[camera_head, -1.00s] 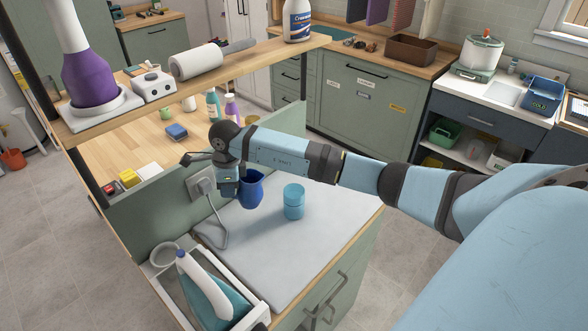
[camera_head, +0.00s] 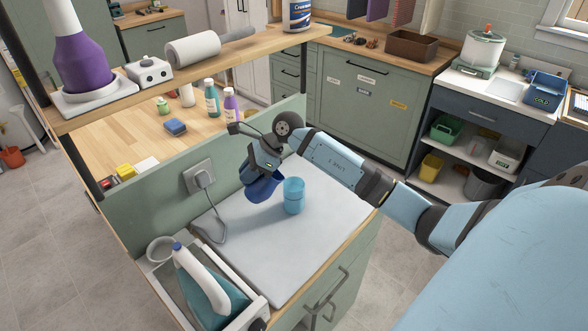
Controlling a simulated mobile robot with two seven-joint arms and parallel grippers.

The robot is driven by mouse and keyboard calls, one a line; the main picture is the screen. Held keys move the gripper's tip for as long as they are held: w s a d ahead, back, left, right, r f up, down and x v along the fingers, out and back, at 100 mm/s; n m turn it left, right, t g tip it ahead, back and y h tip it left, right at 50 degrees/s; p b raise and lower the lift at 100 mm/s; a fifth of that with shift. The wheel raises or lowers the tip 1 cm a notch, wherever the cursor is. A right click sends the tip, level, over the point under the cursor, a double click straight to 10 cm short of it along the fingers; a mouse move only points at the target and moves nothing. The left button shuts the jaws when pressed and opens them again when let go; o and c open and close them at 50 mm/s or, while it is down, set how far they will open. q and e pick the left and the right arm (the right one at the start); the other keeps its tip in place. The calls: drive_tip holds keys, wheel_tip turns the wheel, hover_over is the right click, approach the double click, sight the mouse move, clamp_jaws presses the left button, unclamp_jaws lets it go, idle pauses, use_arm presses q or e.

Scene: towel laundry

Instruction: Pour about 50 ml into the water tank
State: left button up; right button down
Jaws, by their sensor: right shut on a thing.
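A dark blue jug (camera_head: 262,188) is held by my right gripper (camera_head: 264,164) above the pale board on the counter. The jug is tilted, and its right side is close beside the light blue see-through container (camera_head: 294,198), which looks like the water tank. The container stands upright on the board. I cannot tell whether jug and container touch, and no stream of water is visible. My right gripper is shut on the jug, and its fingers are partly hidden. My left gripper is not in view.
A grey-white board (camera_head: 260,245) covers the counter. A tray (camera_head: 255,306) at the front left holds a white and teal iron-like item (camera_head: 205,283). A socket with a plug and cord (camera_head: 201,178) is on the green panel (camera_head: 140,210). A wooden shelf (camera_head: 215,58) runs above.

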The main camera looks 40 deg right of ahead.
drive_tip(key=shift+s+d+r+t+y, duration=0.15)
drive_tip(key=shift+d+r+t+y, duration=0.15)
drive_tip(key=shift+r+y, duration=0.3)
drive_tip(key=shift+s+d+r+t+y, duration=0.15)
drive_tip(key=shift+d+r+t+y, duration=0.15)
drive_tip(key=shift+r+y, duration=0.2)
drive_tip(key=shift+s+d+r+t+y+b, duration=0.1)
drive_tip(key=shift+d+r+t+y+b, duration=0.15)
drive_tip(key=shift+b, duration=0.75)
drive_tip(key=shift+s+d+r+t+y+b, duration=0.1)
drive_tip(key=shift+t+y+b, duration=0.2)
drive_tip(key=shift+b, duration=0.25)
drive_tip(key=shift+r+y+b, duration=0.15)
drive_tip(key=shift+y+b, duration=0.1)
drive_tip(key=shift+b, duration=0.1)
drive_tip(key=shift+s+d+r+t+y+b, duration=0.3)
drive_tip(key=shift+d+r+y+b, duration=0.3)
drive_tip(key=shift+b, duration=1)
idle(0.6)
